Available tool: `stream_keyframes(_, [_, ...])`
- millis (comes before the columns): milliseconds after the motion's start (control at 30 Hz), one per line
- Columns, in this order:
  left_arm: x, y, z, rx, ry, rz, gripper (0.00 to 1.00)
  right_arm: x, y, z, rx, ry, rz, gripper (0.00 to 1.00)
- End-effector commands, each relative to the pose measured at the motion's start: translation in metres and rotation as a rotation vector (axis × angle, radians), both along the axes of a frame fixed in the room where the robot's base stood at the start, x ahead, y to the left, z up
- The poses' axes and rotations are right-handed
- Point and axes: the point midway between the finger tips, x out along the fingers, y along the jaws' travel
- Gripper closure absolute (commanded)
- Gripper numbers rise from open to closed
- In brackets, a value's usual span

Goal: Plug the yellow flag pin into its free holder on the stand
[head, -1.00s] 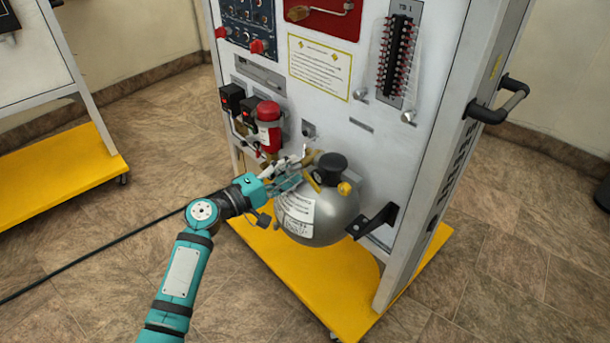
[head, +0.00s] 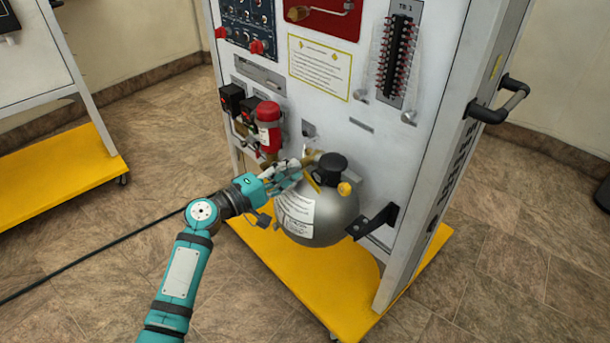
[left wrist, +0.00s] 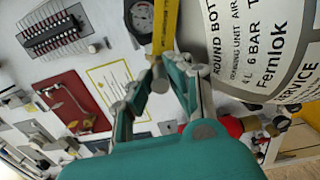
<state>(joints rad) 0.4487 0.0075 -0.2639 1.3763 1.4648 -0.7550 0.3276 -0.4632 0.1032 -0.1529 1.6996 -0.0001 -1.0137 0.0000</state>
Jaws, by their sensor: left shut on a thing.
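My left gripper (head: 294,172) is at the neck of the grey round bottle on the stand. In the left wrist view its two fingertips (left wrist: 161,70) are closed together at the lower end of a yellow strip, the yellow flag pin (left wrist: 165,28). In the head view a small yellow piece, seemingly the flag pin (head: 313,183), shows beside the fingertips, against the bottle. The stand (head: 400,165) is a white upright panel. I cannot make out the free holder, nor whether the pin touches anything.
The grey bottle (head: 335,228) with a black cap is close to the gripper's right. A red cylinder (head: 268,135) and black boxes (head: 232,98) are just left and above. A yellow base (head: 330,290) lies below.

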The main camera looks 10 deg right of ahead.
Motion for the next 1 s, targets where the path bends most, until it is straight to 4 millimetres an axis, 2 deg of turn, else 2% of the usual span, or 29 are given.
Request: stream_keyframes(1000, [-0.023,0.032,-0.001,0.001,0.002,0.0,1.0,-0.008,-0.002,-0.02,-0.002,0.004,0.004,0.66])
